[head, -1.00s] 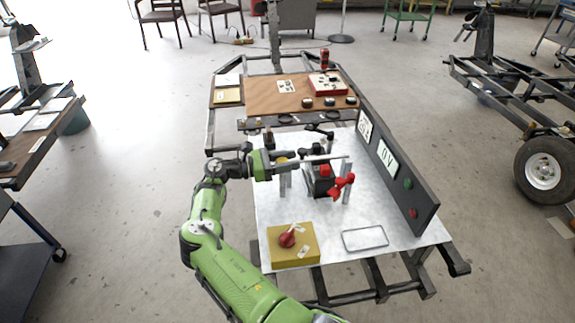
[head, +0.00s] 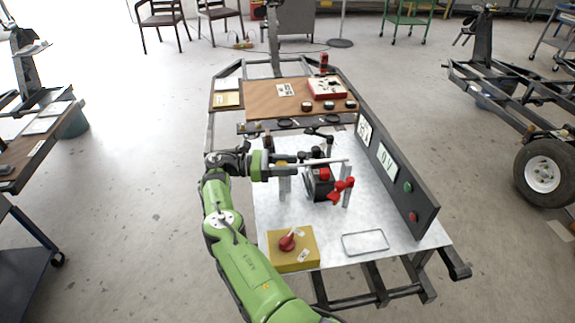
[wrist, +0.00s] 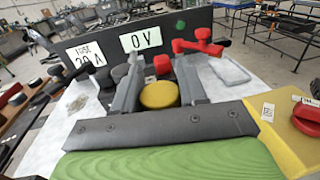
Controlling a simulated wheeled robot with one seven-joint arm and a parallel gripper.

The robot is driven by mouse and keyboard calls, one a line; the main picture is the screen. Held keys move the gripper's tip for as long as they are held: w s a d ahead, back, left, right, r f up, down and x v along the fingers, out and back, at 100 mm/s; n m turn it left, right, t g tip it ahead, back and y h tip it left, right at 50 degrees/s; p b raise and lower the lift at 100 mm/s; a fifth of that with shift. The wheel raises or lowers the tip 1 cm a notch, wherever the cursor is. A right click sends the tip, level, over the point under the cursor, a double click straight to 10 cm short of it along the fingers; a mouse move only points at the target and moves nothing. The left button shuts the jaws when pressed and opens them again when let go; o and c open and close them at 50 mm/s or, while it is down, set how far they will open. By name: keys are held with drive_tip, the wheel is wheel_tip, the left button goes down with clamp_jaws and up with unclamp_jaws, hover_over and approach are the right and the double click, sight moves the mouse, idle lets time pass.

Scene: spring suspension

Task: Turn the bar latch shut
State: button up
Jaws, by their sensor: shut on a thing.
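The silver bar latch (head: 328,161) lies nearly level across the upright posts on the white tabletop, its free end by the right post (head: 347,192). My gripper (head: 292,168) is at the bar's left end, above the left post (head: 284,188). In the wrist view, a round yellow knob (wrist: 160,95) sits between the two grey fingers of my gripper (wrist: 158,88), which is shut on it. My gripper hides most of the knob in the head view. How the bar joins the knob is hidden.
A dark block with red parts (head: 322,180) and a red lever (head: 341,188) stand close to the bar. A black panel (head: 425,205) edges the table at right.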

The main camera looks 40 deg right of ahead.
drive_tip(key=o, duration=1)
wheel_tip(320, 180, up, 10)
drive_tip(key=p, duration=0.3)
drive_tip(key=shift+p, duration=0.4)
